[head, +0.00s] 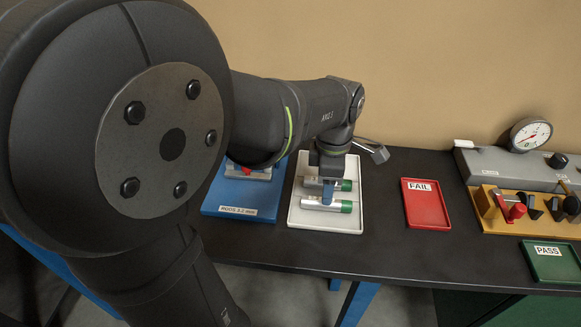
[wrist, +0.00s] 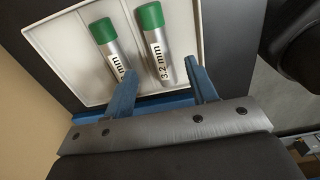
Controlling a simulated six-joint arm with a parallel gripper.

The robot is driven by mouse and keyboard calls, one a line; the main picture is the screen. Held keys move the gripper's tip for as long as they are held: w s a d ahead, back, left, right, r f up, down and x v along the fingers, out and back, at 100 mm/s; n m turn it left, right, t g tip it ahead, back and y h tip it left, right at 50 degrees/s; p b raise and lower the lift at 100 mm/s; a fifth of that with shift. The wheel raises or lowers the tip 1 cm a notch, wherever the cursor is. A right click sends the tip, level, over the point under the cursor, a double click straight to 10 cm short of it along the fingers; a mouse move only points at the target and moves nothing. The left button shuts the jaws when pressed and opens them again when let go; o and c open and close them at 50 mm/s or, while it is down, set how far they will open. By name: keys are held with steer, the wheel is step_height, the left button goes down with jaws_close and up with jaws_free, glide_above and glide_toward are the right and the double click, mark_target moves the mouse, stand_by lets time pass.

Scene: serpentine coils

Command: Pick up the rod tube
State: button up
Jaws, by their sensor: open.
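Two silver tubes with green caps lie side by side on a white tray (head: 298,215). In the wrist view, the right tube (wrist: 158,45) is labelled "3.2 mm" and the left tube (wrist: 106,38) has a label partly covered by a finger. The head view shows a nearer tube (head: 318,201) and a farther tube (head: 346,185). My gripper (wrist: 160,69) is open, its blue fingers on either side of the "3.2 mm" tube in the picture. I cannot tell whether they touch it. In the head view my gripper (head: 328,190) is over the tray.
A blue tray (head: 212,200) with a rod-size label stands left of the white tray. To the right are a red FAIL tray (head: 428,211), a green PASS tray (head: 551,269), and a dial gauge (head: 530,134) behind a wooden fixture (head: 490,222). Bare black table lies between the white and red trays.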

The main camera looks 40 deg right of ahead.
mark_target(311, 202)
steer(key=shift+a+f, duration=0.15)
steer(key=shift+f, duration=2.6)
steer(key=shift+c, duration=0.4)
steer(key=c, duration=1)
